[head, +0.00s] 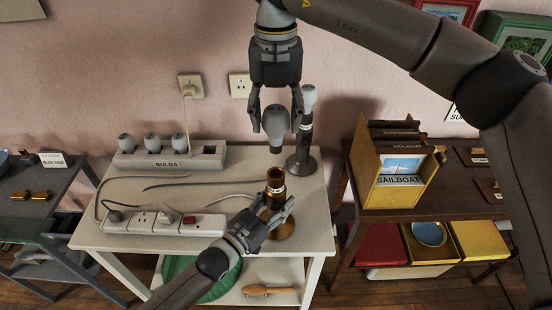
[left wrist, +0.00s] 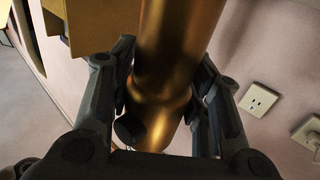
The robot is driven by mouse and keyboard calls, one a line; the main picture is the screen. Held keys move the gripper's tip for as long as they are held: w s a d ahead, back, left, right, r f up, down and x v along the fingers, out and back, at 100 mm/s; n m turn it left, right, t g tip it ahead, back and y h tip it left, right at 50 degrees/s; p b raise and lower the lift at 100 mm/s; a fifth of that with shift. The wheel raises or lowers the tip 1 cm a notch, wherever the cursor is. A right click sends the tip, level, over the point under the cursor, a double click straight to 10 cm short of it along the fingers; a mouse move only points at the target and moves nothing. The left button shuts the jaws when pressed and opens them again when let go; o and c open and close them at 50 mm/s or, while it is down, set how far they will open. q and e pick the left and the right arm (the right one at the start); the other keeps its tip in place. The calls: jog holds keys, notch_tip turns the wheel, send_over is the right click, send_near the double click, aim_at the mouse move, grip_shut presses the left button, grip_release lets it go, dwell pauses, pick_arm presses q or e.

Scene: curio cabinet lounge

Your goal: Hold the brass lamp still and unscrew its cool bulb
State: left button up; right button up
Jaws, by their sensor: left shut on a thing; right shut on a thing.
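The brass lamp (head: 277,185) stands upright near the right front of the white table, its socket open at the top. My left gripper (head: 268,218) is shut on the lamp's stem low down. The left wrist view shows the brass stem (left wrist: 170,75) between the two fingers. A grey bulb (head: 275,121) with a dark greenish base hangs base-down above the socket, with a visible gap between them. My right gripper (head: 276,118) points down from above and is shut on this bulb. The lamp's foot is partly hidden by my left gripper.
A dark lamp (head: 302,160) with a pale bulb (head: 309,95) stands close behind on the right. A grey bulb rack (head: 208,158) with several bulbs is at the back left. A white power strip (head: 200,226) and cables lie at the front left. A yellow sailboat box (head: 397,190) stands right.

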jog(key=shift+r, duration=2.95)
pick_arm(q)
jog(key=o, duration=1.5)
jog(key=shift+s, duration=0.1)
